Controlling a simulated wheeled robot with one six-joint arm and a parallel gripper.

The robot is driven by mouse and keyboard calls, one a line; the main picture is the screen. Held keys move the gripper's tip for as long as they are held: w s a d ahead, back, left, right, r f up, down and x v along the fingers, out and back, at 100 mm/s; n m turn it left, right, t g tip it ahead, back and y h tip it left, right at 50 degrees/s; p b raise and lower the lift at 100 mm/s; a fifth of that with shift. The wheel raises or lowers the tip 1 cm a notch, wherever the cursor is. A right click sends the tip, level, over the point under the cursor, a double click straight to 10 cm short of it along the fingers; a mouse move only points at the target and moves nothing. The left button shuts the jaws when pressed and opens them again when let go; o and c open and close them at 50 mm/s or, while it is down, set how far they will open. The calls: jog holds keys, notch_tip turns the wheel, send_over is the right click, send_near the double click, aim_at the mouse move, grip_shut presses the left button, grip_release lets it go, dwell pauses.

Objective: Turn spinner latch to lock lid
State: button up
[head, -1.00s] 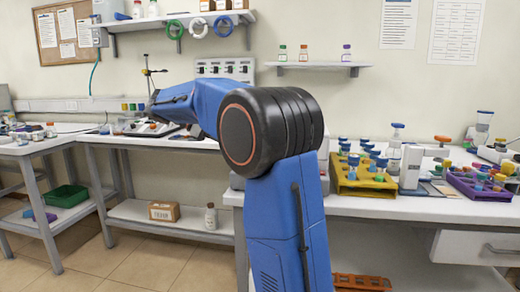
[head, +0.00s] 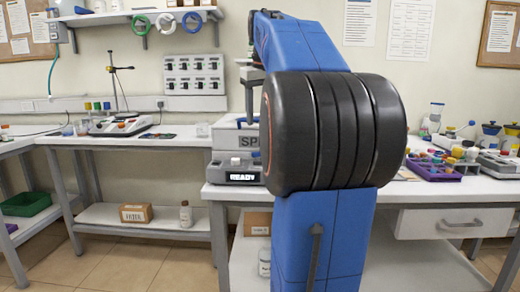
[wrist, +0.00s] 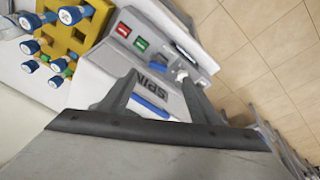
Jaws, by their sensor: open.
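The spinner (head: 230,142), a grey-white box marked SPIN with a lit READY display, stands at the left end of the right bench, partly hidden by my arm. In the wrist view the spinner (wrist: 170,50) shows red and green buttons on its panel. A blue bar, apparently the latch (wrist: 150,106), lies on its top between my fingers in the picture. My gripper (wrist: 160,97) is open and empty, pointing down above the lid. In the head view my gripper (head: 250,100) is over the spinner. I cannot tell whether it touches the latch, or how the latch is turned.
A yellow rack (wrist: 62,38) of blue-capped tubes stands beside the spinner. A purple tray (head: 435,168) with small items is farther right on the bench. A drawer (head: 455,222) is below the bench top. Floor shows past the bench edge.

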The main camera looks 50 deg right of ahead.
aim_at(258, 154)
jog(key=shift+m+t, duration=0.8)
jog(key=shift+m, duration=0.1)
jog(key=x, duration=1.4)
jog(key=shift+s+d, duration=0.1)
jog(key=shift+d, duration=0.35)
